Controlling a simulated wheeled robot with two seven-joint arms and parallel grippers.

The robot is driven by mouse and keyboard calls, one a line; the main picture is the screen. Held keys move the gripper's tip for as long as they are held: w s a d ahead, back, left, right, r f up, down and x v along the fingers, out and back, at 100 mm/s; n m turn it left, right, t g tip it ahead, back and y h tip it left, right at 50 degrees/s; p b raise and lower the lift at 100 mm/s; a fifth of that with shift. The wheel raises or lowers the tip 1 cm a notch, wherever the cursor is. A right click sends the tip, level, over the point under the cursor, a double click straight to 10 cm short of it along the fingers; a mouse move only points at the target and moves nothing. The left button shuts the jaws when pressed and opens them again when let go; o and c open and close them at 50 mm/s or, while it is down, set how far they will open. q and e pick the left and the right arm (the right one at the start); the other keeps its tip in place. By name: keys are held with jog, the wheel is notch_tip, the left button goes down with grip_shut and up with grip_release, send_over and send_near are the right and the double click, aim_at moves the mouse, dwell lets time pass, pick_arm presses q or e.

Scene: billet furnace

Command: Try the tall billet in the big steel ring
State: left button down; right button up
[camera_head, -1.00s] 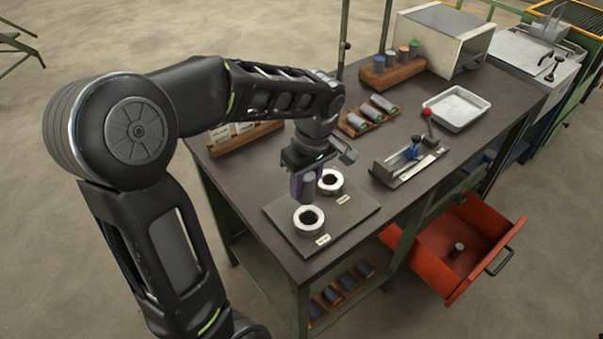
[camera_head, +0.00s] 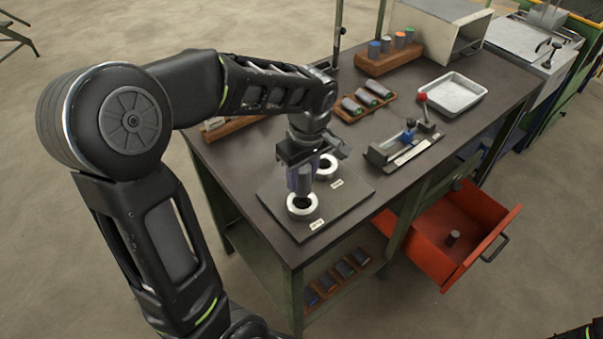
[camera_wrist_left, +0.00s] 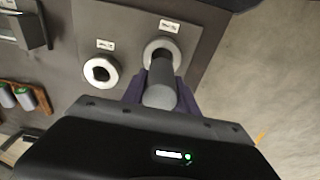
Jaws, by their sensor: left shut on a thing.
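My left gripper (camera_head: 301,184), with purple fingers, is shut on a grey cylindrical billet (camera_wrist_left: 160,96). The billet is upright over the nearer of two pale steel rings (camera_head: 302,208). In the left wrist view its lower end lines up with the hole of that ring (camera_wrist_left: 150,47); I cannot tell whether it is in the hole or just above it. The other ring (camera_head: 327,166) stands empty behind it, and it also shows in the left wrist view (camera_wrist_left: 100,71). Both rings lie on a dark plate (camera_head: 345,197) with small labels, too small to read. My right gripper is not in view.
A gauge fixture with a red knob (camera_head: 422,97) stands right of the plate. Behind are a wooden rack of lying billets (camera_head: 367,101), a block of upright coloured billets (camera_head: 388,62) and a metal tray (camera_head: 452,95). An open red drawer (camera_head: 455,240) juts out at the right.

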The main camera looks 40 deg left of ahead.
aim_at(301, 193)
pick_arm(q)
jog(key=shift+f+b, duration=0.85)
jog(key=shift+f, duration=0.7)
jog(key=shift+f+b, duration=1.25)
jog(key=shift+f, duration=0.05)
dwell(0.7)
jog(key=c, duration=1)
grip_release()
jog(key=shift+o, duration=0.7)
jog(key=shift+s+f, duration=0.1)
jog(key=shift+f, duration=0.1)
jog(key=shift+s, duration=0.1)
jog(key=r, duration=0.5)
jog(key=d+r, duration=0.1)
jog(key=r, duration=0.2)
jog(key=shift+r, duration=0.15)
